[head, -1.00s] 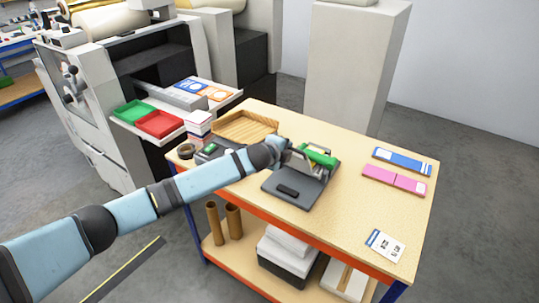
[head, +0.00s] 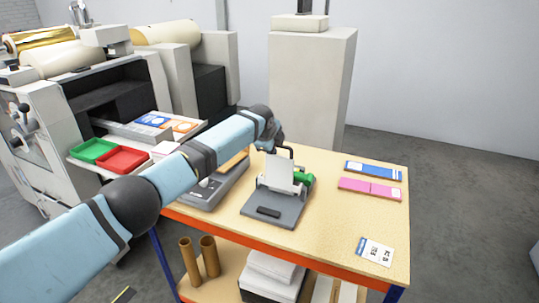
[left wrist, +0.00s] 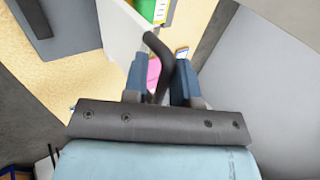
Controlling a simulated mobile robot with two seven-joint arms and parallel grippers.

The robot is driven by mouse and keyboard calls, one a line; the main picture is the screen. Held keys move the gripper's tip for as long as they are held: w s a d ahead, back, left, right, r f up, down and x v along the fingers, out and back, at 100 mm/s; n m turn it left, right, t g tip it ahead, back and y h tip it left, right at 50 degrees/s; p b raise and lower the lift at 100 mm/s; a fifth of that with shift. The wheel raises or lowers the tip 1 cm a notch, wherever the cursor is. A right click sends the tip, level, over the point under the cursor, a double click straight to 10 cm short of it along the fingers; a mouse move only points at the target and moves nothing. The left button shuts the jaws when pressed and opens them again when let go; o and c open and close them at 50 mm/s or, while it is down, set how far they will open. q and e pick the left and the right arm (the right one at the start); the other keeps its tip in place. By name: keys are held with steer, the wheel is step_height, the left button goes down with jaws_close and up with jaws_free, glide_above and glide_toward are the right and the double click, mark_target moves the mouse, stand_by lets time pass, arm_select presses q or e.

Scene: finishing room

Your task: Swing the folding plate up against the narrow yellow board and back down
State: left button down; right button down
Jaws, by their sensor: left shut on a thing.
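The folding plate (head: 279,173) is light grey and stands steeply tilted at the back of a dark grey base (head: 268,214) on the table. A green piece (head: 304,180) shows behind its right edge. I see no narrow yellow board; the plate may hide it. My left gripper (head: 282,150) is at the plate's top edge, shut on its dark bent handle (head: 291,153). In the left wrist view the handle (left wrist: 158,50) runs between the blue fingers (left wrist: 157,88), beside the pale plate (left wrist: 119,30). My right gripper is out of view.
A blue board (head: 373,171), a pink board (head: 369,189) and a white card (head: 376,252) lie on the table's right side. A grey device (head: 212,192) stands left of the base, partly under my arm. A pale pillar (head: 308,90) stands behind the table.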

arm_select(q)
steer(key=shift+w+d+f+g, duration=0.15)
steer(key=shift+w+f+g, duration=0.1)
steer(key=shift+g, duration=0.05)
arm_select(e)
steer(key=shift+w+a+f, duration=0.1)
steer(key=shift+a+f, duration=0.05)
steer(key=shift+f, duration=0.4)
arm_select(q)
steer(key=c, duration=1.2)
jaws_free()
steer(key=shift+f, duration=0.1)
steer(key=shift+o, duration=0.2)
steer(key=shift+w+d+f, duration=0.1)
steer(key=shift+w+f, duration=0.05)
steer(key=shift+w, duration=0.15)
steer(key=shift+s+r, duration=0.1)
steer(key=shift+r, duration=0.2)
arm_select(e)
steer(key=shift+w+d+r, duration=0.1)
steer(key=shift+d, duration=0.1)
